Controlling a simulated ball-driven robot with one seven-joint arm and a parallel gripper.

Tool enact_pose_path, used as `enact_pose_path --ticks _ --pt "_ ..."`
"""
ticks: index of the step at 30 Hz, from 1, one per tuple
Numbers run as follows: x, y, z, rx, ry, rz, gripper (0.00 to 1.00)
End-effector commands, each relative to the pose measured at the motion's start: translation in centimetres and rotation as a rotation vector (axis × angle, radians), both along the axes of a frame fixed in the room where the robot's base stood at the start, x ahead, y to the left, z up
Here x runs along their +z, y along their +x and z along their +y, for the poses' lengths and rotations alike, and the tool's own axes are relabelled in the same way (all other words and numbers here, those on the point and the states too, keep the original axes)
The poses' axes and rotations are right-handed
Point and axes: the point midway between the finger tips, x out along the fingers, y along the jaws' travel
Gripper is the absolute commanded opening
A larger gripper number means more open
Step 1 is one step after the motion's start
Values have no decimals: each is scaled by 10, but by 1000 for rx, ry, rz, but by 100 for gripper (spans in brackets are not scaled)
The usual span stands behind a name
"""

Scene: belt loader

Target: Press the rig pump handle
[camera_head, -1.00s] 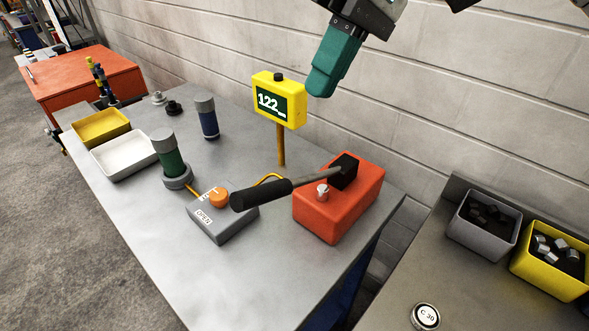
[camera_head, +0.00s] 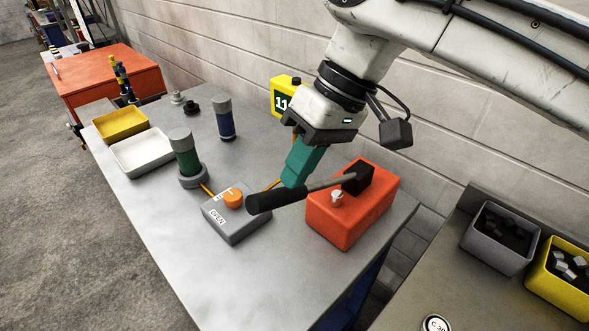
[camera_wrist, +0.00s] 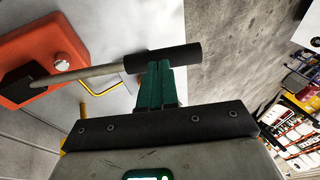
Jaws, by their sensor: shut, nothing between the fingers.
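The rig pump is an orange-red box (camera_head: 352,217) on the grey bench. Its handle, a metal rod with a black grip (camera_head: 275,200), reaches left from a black block on top. My gripper (camera_head: 290,183), with green fingers, is shut and empty, just behind and above the handle near the grip. In the wrist view the shut fingertips (camera_wrist: 160,66) overlap the black grip (camera_wrist: 165,58); I cannot tell whether they touch it. The pump box (camera_wrist: 45,50) also shows there at the upper left. The yellow display (camera_head: 283,95) is partly hidden behind my gripper.
A grey box with an orange knob (camera_head: 233,199) and an "OPEN" label lies left of the pump. A green cylinder (camera_head: 185,155), a blue cylinder (camera_head: 223,118), a white tray (camera_head: 143,153) and a yellow tray (camera_head: 121,124) stand farther left. The front bench area is clear.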

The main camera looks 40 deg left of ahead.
Motion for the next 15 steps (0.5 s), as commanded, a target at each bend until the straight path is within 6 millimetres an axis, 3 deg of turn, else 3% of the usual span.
enact_pose_path --ticks 15 --pt "-11 -5 3 1 0 0 0"
